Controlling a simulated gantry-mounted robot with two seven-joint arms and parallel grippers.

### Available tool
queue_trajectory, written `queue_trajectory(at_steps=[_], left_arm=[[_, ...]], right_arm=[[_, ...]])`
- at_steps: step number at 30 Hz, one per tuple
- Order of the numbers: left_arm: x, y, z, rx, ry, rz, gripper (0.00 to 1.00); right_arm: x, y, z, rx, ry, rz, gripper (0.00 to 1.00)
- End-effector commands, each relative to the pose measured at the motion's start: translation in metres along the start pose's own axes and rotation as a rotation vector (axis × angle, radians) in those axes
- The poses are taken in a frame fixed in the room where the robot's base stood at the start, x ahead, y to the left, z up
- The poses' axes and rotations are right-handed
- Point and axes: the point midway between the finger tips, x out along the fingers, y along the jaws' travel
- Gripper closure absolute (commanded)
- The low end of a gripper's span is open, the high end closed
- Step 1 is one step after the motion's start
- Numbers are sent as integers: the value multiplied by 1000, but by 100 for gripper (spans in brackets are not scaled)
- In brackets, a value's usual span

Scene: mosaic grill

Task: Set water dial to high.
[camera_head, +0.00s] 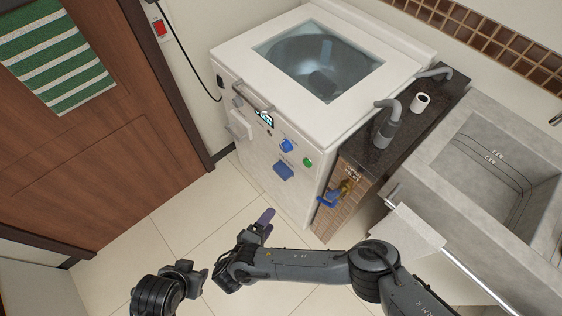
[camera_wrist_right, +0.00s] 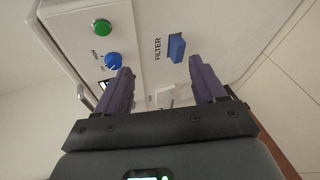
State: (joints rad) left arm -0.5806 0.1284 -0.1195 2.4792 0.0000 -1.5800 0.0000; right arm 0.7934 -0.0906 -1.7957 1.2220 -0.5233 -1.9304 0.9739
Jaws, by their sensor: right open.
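The blue round dial (camera_head: 287,145), which I take as the water dial, sits on the front of the white washing machine (camera_head: 228,92). The dial (camera_wrist_right: 113,61) also shows in the right wrist view, with small lettering beside it; its setting is too small to read. My right gripper (camera_head: 265,217) is open with purple fingers, low in front of the machine and apart from it. In the right wrist view, my right gripper (camera_wrist_right: 160,80) has empty space between its fingers, and the dial lies just beyond the left finger's tip. My left arm shows at the bottom left; its fingers are not visible.
A green button (camera_head: 307,161) and blue filter handle (camera_head: 283,172) sit near the dial. A blue-handled tap (camera_head: 328,202) and a concrete sink (camera_head: 450,140) stand to the right. A wooden door (camera_head: 110,140) is on the left. The tiled floor in front is clear.

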Motion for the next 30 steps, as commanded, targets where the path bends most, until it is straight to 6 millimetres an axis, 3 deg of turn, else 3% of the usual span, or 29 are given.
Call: queue_trajectory(at_steps=[1,4,9,15,20,30], left_arm=[[32,2,10,0,0,0,57],[56,2,18,0,0,0,57],[82,5,25,-5,1,4,57],[92,8,28,-13,2,11,57],[95,8,29,-13,4,11,57],[108,6,34,-6,3,6,57]], right_arm=[[27,-2,-13,1,15,82,30],[53,21,-29,8,40,201,30],[74,60,-51,46,66,318,30],[85,87,-60,75,69,369,30],[98,95,-61,78,69,375,30],[149,114,-64,78,68,374,30]])
